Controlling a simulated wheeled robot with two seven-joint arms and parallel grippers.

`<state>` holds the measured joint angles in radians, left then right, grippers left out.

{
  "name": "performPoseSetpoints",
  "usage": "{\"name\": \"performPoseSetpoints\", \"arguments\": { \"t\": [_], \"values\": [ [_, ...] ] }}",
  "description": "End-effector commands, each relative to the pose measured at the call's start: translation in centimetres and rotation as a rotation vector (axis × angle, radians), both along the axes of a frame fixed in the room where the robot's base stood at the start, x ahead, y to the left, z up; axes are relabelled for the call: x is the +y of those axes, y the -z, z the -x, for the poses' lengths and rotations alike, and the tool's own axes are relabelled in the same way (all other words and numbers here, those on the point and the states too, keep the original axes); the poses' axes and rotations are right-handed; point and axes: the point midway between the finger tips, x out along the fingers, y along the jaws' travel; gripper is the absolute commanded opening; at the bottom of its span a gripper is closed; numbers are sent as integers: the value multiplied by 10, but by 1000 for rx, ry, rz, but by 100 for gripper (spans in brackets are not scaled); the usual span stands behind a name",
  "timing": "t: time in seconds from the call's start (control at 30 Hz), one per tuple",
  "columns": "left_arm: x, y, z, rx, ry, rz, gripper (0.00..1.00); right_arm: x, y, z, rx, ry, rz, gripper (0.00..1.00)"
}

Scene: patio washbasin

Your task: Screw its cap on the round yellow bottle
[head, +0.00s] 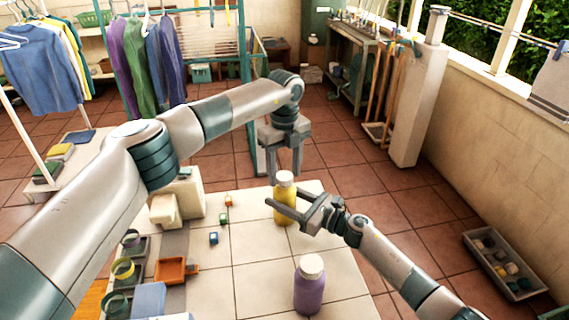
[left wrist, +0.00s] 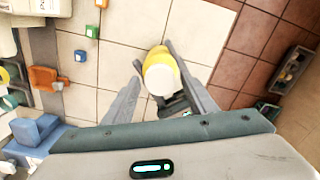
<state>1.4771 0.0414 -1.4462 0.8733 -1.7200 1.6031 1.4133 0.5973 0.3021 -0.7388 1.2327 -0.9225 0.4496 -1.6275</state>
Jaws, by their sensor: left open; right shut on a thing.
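The round yellow bottle (head: 284,214) stands upright near the far edge of the tiled counter; it also shows in the left wrist view (left wrist: 157,56). A white cap (head: 285,178) sits on its top, seen from above in the left wrist view (left wrist: 160,80); I cannot tell how tight it is. My right gripper (head: 282,204) is shut on the yellow bottle, its fingers on either side of the body. My left gripper (head: 283,172) points down, open, with its fingers on either side of the cap and apart from it in the left wrist view (left wrist: 163,88).
A purple bottle (head: 309,286) with a white cap stands nearer on the counter (head: 258,250). An orange tray (head: 170,270), small blocks and several dark holders (head: 123,270) lie to the left. A grey crate (head: 503,262) is on the floor at right.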

Motion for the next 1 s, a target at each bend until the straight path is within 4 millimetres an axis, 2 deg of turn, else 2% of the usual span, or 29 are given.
{"name": "performPoseSetpoints", "arguments": {
  "t": [0.3,0.47,0.5,0.77,0.87,1.0],
  "values": [
    [0,2,0,0,0,0,52,0,0,0,0,0,0,0],
    [0,2,0,0,0,0,13,0,0,0,1,0,-1,0],
    [0,2,0,0,0,0,9,0,0,0,1,0,-1,0],
    [0,2,0,1,32,-1,9,0,0,0,1,0,-1,0],
    [0,2,0,1,111,-1,9,0,0,0,1,0,-1,0],
    [0,2,0,1,298,-1,8,0,0,0,1,0,-1,0]
  ]
}}
